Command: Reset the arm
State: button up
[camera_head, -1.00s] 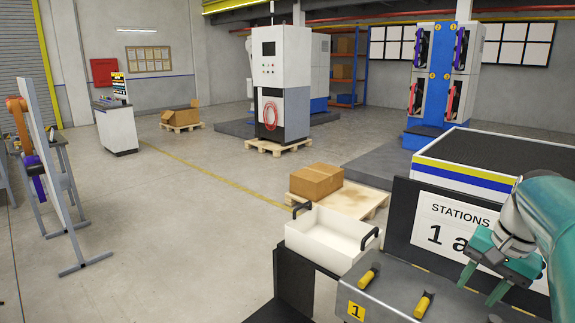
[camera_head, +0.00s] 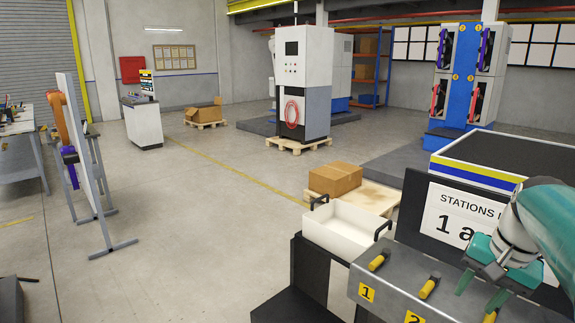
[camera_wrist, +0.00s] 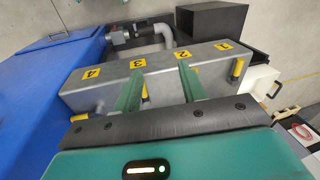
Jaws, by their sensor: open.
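My gripper (camera_head: 479,291) is at the lower right of the head view, with its two green fingers apart and nothing between them. It is over the right part of a grey metal fixture (camera_head: 397,287) with yellow number labels. In the wrist view the open fingers (camera_wrist: 160,69) point toward the same fixture (camera_wrist: 110,84), whose labels run 1 to 4. Yellow-handled pieces (camera_head: 429,287) sit on the fixture, and one also shows near label 1 in the wrist view (camera_wrist: 237,69). I cannot tell whether the fingers touch the fixture.
A white bin with black handles (camera_head: 345,238) stands at the fixture's left end. Behind are a stations sign (camera_head: 455,212), a dark-topped block (camera_head: 520,150) and a cardboard box on a pallet (camera_head: 335,178). A blue surface (camera_wrist: 45,85) is close in the wrist view.

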jog(key=s+a+f+n+t, duration=0.1)
jog(key=s+a+f+n, duration=0.1)
jog(key=a, duration=0.9)
jog(key=s+a+f+n+t+h, duration=0.1)
jog(key=s+a+f+n+t, duration=0.1)
jog(key=a+n, duration=0.5)
jog(key=s+a+f, duration=0.1)
jog(key=s+a, duration=0.1)
jog(key=a, duration=0.2)
jog(key=shift+s+f, duration=0.2)
jog(key=shift+s, duration=0.05)
jog(key=shift+s+a, duration=0.1)
jog(key=shift+c, duration=0.5)
